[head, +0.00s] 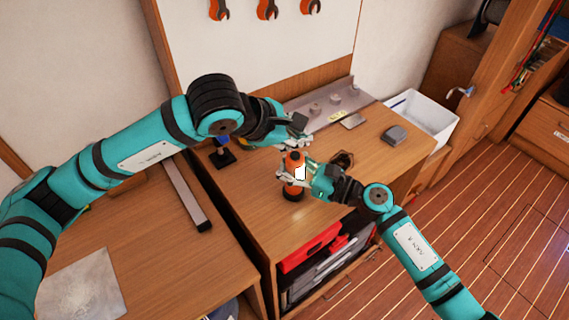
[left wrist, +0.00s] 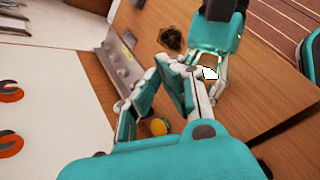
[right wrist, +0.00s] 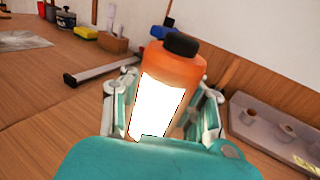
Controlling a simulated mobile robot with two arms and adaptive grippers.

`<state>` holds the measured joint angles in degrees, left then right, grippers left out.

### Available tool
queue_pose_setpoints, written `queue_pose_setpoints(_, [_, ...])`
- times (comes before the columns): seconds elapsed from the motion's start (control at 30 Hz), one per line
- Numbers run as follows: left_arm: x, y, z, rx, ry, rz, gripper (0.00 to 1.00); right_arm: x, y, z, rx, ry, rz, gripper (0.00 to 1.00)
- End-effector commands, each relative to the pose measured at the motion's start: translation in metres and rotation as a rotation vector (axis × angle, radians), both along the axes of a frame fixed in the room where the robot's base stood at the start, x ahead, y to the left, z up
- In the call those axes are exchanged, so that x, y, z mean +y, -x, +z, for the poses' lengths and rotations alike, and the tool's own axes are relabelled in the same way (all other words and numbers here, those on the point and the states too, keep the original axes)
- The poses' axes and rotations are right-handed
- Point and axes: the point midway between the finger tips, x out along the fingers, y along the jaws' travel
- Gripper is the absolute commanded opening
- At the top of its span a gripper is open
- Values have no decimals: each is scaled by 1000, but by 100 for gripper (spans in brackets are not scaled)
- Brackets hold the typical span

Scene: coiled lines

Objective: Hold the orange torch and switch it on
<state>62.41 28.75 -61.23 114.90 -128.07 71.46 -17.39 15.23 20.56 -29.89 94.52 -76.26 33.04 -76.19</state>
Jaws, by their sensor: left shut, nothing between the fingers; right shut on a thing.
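The orange torch (head: 295,160) is upright over the wooden bench, with a black cap on top and a bright white panel on its side. It fills the middle of the right wrist view (right wrist: 180,65). My right gripper (head: 298,180) is shut on its body, one finger on each side. A dark round base shows under it; I cannot tell whether it rests on the bench. My left gripper (head: 298,140) is shut and empty, just above and behind the cap. In the left wrist view its fingers partly hide the torch, whose white panel shows beside them.
A grey holder rail (head: 335,105) runs along the back of the bench (head: 380,150). A dark coil (head: 343,159) lies right of the torch, and a grey block (head: 394,134) farther right. A white bin (head: 428,115) stands beyond. Orange wrenches (head: 267,10) hang on the wall.

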Motion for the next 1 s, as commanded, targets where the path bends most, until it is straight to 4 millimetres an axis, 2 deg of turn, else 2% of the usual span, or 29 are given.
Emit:
queue_pose_setpoints(0.4, [0, 0, 41, -2, 0, -1, 0, 0, 0, 1, 0, -1, 0, 0])
queue_pose_setpoints(0.73, [0, 0, 46, 0, -1, -1, 0, 0, 0, 1, 0, -1, 0, 0])
queue_pose_setpoints(0.8, [0, 0, 45, 0, -1, -1, 0, 0, 0, 1, 0, -1, 0, 13])
queue_pose_setpoints(1.0, [0, 1, 45, 0, -1, -1, 0, 0, 0, 0, 0, -1, 0, 39])
